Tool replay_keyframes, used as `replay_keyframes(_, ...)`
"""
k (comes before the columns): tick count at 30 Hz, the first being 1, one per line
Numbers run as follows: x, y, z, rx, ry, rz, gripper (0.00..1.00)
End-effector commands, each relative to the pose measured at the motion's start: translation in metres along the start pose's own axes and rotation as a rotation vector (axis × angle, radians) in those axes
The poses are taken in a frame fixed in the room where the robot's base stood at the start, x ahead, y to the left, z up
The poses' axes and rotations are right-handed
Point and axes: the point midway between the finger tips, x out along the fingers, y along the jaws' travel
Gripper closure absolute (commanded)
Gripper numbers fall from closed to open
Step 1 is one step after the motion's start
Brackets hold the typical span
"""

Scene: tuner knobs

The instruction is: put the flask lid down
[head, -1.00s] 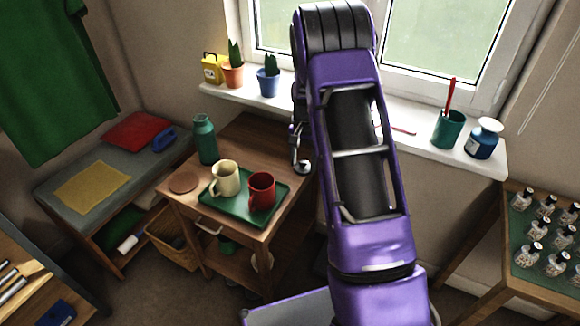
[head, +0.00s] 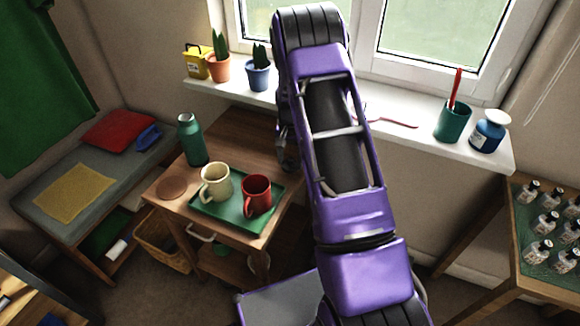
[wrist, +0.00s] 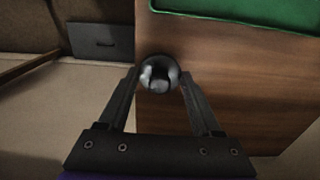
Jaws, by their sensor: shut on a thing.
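The flask lid (wrist: 158,72) is a small, round, shiny grey-metal piece. In the wrist view it sits between the fingertips of my gripper (wrist: 159,80), which is shut on it. Below it is the brown wooden top of the small table (wrist: 215,90), and the lid shows close to one edge of that top. I cannot tell its height above the wood. In the head view my gripper is mostly hidden by my purple arm, at the table's back right. The teal flask (head: 192,142) stands upright at the table's back left.
A green tray (head: 221,222) on the table holds a cream mug (head: 216,184) and a red mug (head: 256,195). The windowsill (head: 400,138) with pots stands behind. Bare wood shows behind the tray.

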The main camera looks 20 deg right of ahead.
Motion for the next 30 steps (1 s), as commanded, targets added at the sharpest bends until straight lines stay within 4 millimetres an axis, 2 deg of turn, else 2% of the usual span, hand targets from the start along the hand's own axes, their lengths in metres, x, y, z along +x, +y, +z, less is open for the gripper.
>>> replay_keyframes(3, 0.02, 0.0, 0.0, 0.0, -0.002, 0.001, 0.87)
replay_keyframes(6, 0.029, 0.0, 0.0, 0.0, -0.001, 0.001, 0.87)
replay_keyframes(15, 0.032, 0.0, 0.0, 0.0, 0.0, 0.0, 0.87)
replay_keyframes(16, 0.032, 0.0, 0.0, 0.0, 0.0, 0.0, 0.32)
replay_keyframes(18, 0.031, 0.0, 0.0, 0.0, 0.0, 0.0, 0.2)
replay_keyframes(21, 0.031, 0.0, 0.0, 0.0, 0.0, 0.0, 0.04)
replay_keyframes(30, 0.029, 0.0, 0.0, 0.0, 0.0, 0.0, 0.04)
